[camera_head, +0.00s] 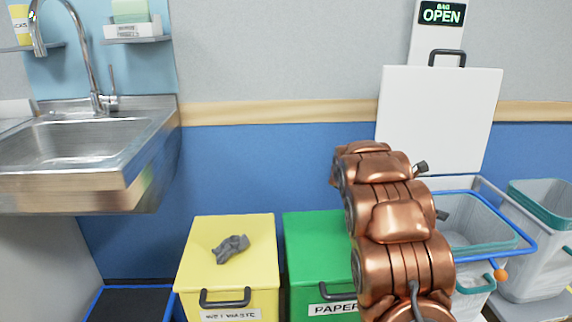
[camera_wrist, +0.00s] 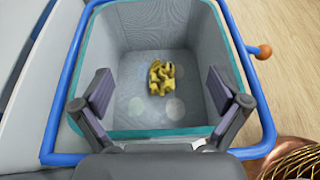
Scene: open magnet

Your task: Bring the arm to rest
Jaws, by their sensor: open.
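My gripper (camera_wrist: 160,95) is open in the wrist view, its two dark fingers spread apart above a grey bin (camera_wrist: 137,36) with a teal rim. Nothing is between the fingertips. A crumpled yellow piece (camera_wrist: 161,77) lies on the bin's floor, below the gripper. In the head view my copper-coloured arm reaches forward at the right, toward the same bin (camera_head: 470,222). The arm hides part of the bin there, and the fingers are mostly hidden behind it.
A blue tubular frame (camera_head: 532,240) with an orange knob (camera_head: 500,275) surrounds the bin. A white lid panel (camera_head: 440,115) stands upright behind it. A yellow bin (camera_head: 200,255) with a grey crumpled item (camera_head: 231,248) and a green bin (camera_head: 312,245) stand left. A sink (camera_head: 80,140) is far left.

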